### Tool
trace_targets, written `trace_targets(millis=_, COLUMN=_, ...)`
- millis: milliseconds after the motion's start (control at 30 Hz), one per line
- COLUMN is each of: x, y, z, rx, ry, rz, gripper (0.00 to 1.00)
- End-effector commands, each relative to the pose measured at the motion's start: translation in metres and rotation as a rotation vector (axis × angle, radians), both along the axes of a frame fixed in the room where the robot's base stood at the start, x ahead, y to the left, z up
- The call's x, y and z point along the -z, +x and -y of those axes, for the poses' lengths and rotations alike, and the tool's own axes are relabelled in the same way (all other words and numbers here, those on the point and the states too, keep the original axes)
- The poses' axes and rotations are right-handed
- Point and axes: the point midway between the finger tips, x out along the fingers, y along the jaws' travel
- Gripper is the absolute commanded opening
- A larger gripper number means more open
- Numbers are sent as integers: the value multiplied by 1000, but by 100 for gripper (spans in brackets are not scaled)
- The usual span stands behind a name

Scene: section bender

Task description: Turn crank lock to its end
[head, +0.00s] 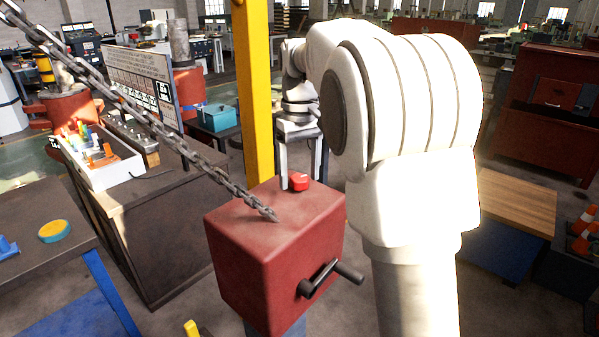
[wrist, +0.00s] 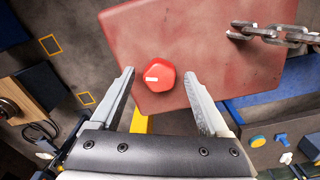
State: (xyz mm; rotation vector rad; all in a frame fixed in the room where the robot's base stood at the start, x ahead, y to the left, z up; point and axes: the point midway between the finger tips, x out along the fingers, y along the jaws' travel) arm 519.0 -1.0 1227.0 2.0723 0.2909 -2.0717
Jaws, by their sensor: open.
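A red knob (head: 299,181) with a white mark, which looks like the crank lock, sits on top of a red metal box (head: 262,262). In the wrist view the knob (wrist: 158,75) shows whole, its white mark lying nearly level. My gripper (head: 300,175) points down over the box, open. In the wrist view the gripper's fingertips (wrist: 159,78) appear on either side of the knob with gaps on both sides. I cannot tell their exact height against the knob. A dark crank handle (head: 325,278) is on the front side of the box.
A steel chain (head: 180,147) slants across the view down to the box top. A yellow post (head: 256,95) stands behind the box. A workbench with a white tray (head: 103,160) is at left. A wooden-topped table (head: 515,203) is at right.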

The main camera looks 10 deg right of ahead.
Motion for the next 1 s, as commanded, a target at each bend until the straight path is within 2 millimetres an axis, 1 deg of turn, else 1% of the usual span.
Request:
trace_targets(millis=67, x=0, y=0, z=0, rx=0, ry=0, rz=0, gripper=79)
trace_targets(millis=100, x=0, y=0, z=0, rx=0, ry=0, rz=0, gripper=72)
trace_targets(millis=167, x=0, y=0, z=0, rx=0, ry=0, rz=0, gripper=61)
trace_targets(millis=200, x=0, y=0, z=0, rx=0, ry=0, rz=0, gripper=54)
trace_targets(millis=267, x=0, y=0, z=0, rx=0, ry=0, rz=0, gripper=43)
trace_targets(millis=300, x=0, y=0, z=0, rx=0, ry=0, rz=0, gripper=36)
trace_targets(millis=367, x=0, y=0, z=0, rx=0, ry=0, rz=0, gripper=25)
trace_targets(millis=500, x=0, y=0, z=0, rx=0, ry=0, rz=0, gripper=0)
trace_targets(millis=767, x=-1, y=0, z=0, rx=19, ry=0, rz=-1, gripper=0)
trace_targets(millis=1000, x=-3, y=0, z=0, rx=129, ry=1, rz=-1, gripper=0)
